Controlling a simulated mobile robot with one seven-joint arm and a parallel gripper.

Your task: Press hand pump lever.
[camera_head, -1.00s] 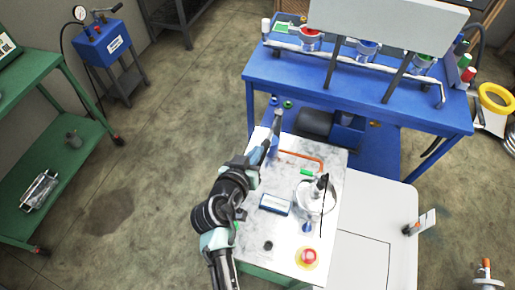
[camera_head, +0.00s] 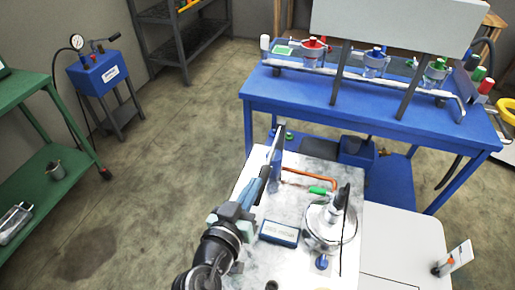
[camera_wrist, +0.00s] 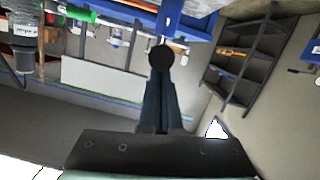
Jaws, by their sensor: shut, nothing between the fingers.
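A blue box-shaped hand pump (camera_head: 98,72) stands on a dark stand at the upper left in the head view. It has a round gauge (camera_head: 77,42), and its lever (camera_head: 104,40) sticks up and right to a black grip. My gripper (camera_head: 266,172) is over the white-topped cart, well to the right of the pump and apart from its lever. The fingers are shut and empty. In the wrist view the dark fingers (camera_wrist: 160,95) point up the picture, with a round black knob-like shape at their end; I cannot tell what that is.
The cart top (camera_head: 250,270) carries a silver vessel (camera_head: 331,225) and an orange pipe (camera_head: 310,180). A blue bench (camera_head: 350,105) with valves stands behind it. A green shelf (camera_head: 40,150) is at the left. Bare floor (camera_head: 165,150) lies between shelf and cart.

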